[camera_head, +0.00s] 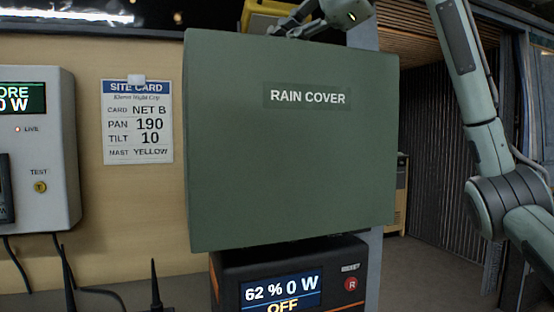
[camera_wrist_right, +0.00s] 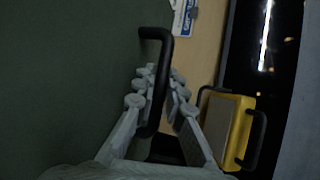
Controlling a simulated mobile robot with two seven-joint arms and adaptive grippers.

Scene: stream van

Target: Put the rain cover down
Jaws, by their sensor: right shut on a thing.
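The rain cover (camera_head: 290,160) is a large dark green box-like panel with a white label, upright and slightly tilted in the middle of the head view. It also fills the left of the right wrist view (camera_wrist_right: 60,80). My right gripper (camera_head: 318,22) is at its top edge. In the right wrist view its fingers (camera_wrist_right: 162,76) are shut around the cover's black handle (camera_wrist_right: 155,38). My left gripper is in neither view. The cover hides much of what lies behind it.
A black power unit (camera_head: 230,268) reading "62 % 0 W OFF" shows below the cover. A yellow case (camera_head: 258,18) with black handles is behind the cover's top. A site card (camera_head: 137,130) and a grey wall box (camera_head: 55,150) are left. Floor (camera_head: 430,268) shows right.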

